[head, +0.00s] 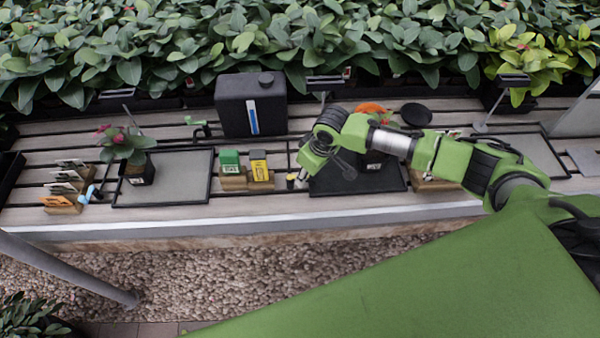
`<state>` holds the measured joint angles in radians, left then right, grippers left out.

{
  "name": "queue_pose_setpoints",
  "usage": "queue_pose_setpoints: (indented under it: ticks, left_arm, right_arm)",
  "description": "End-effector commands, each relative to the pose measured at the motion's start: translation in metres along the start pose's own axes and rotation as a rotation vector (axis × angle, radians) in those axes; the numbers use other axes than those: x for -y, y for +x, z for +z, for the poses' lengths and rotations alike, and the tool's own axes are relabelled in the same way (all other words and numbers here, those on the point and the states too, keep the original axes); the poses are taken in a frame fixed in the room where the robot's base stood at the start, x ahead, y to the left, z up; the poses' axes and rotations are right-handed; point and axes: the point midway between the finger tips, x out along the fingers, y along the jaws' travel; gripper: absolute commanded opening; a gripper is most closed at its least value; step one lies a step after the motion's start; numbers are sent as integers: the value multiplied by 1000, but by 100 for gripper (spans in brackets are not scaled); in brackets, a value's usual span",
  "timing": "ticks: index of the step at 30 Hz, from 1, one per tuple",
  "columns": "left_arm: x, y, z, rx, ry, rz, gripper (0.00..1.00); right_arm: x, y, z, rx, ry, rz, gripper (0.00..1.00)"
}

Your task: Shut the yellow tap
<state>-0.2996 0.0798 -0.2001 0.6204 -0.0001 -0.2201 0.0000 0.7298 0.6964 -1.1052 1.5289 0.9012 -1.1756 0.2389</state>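A small yellow-topped piece (291,177) stands on the bench near its front edge, beside the yellow-and-black box; it may be the yellow tap, but it is too small to tell. My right arm reaches in from the right over the dark tray. Its gripper (303,180) points down just right of the yellow piece. I cannot tell whether they touch, or whether the fingers are open or shut. My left gripper is not in view.
A black tank (252,105) stands at the back. Green (230,158) and yellow-and-black (260,166) boxes sit on wooden blocks left of the gripper. A potted plant (138,172) stands on the left tray (185,177). Dense foliage lines the back.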

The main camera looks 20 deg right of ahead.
Motion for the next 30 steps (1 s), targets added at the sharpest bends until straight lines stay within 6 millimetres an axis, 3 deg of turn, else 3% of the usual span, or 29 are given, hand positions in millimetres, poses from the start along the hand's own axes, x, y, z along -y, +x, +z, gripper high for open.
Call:
queue_pose_setpoints:
  ticks: [30]
  left_arm:
    - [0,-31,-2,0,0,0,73]
  right_arm:
    - [54,-2,-1,-1,-1,-4,29]
